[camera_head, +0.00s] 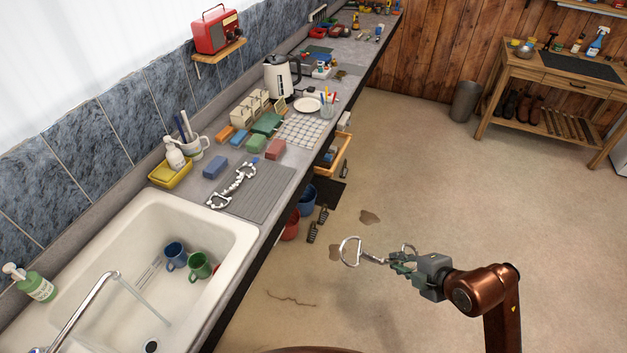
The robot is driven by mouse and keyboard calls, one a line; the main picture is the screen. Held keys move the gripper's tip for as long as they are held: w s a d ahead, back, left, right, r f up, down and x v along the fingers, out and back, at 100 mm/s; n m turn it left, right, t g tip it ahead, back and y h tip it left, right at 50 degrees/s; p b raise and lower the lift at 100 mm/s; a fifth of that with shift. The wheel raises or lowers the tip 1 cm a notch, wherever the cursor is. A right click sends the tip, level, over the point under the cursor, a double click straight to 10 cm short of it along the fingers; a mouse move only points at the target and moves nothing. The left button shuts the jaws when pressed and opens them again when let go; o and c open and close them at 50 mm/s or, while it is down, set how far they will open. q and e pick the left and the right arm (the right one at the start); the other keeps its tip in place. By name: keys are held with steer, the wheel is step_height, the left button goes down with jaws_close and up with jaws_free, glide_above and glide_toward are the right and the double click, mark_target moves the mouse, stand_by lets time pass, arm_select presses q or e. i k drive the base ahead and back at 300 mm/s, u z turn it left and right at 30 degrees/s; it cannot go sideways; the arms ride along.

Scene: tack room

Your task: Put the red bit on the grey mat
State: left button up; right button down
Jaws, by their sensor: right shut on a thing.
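My right gripper (402,263) is shut on a horse bit (372,259) with silver rings, held out over the open floor to the right of the counter. One large ring sticks out to the left of the fingers and another shows just behind them. The fingers hide part of the bit, and I cannot make out red on it. The grey mat (268,194) lies on the counter past the sink, apart from the gripper. Silver bits (234,184) lie along the mat's left side. My left gripper is not in view.
Coloured blocks (215,167), a yellow tray (169,176) and a checked cloth (301,132) lie around the mat. An open drawer (341,155) juts out beyond. The mat's right part is bare.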

mark_target(249, 187)
steer(key=z, duration=0.55)
steer(key=i, duration=0.95)
steer(key=u, duration=2.3)
steer(key=i, duration=0.5)
steer(key=z, duration=0.05)
